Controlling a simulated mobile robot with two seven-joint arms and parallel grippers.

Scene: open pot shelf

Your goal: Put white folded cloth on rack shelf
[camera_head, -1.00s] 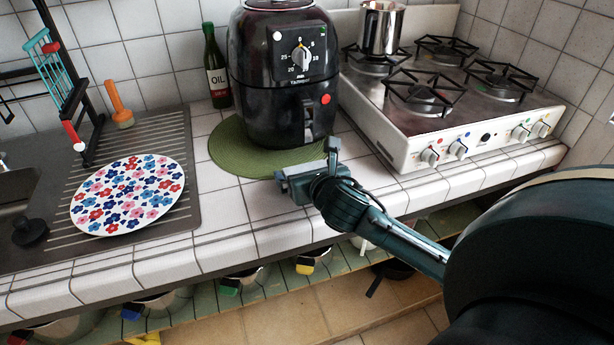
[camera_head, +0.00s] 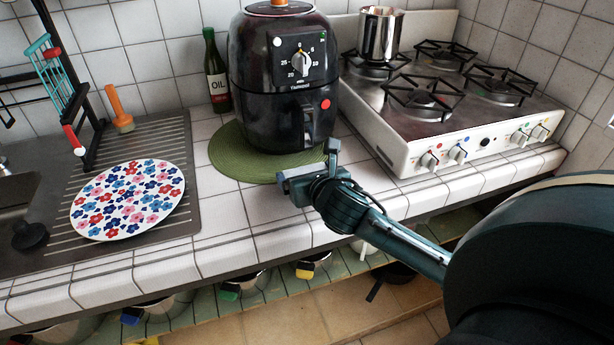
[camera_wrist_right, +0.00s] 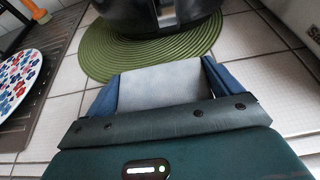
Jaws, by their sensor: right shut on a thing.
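My right gripper (camera_head: 308,174) is over the front part of the tiled counter, before the air fryer. In the right wrist view, its blue fingers (camera_wrist_right: 160,88) are shut on the white folded cloth (camera_wrist_right: 160,82), a flat pale grey-white piece spanning the gap between them. The cloth is hard to make out in the head view. The rack shelf (camera_head: 190,309), with greenish slats, is below the counter edge and partly hidden by it. My left gripper is not in view.
An air fryer (camera_head: 283,85) stands on a green round mat (camera_head: 228,158), beside an oil bottle (camera_head: 216,75). A stove (camera_head: 450,110) with a steel pot (camera_head: 380,35) is at right. A flowered plate (camera_head: 128,200) lies at left. Pots with coloured handles (camera_head: 229,291) sit under the counter.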

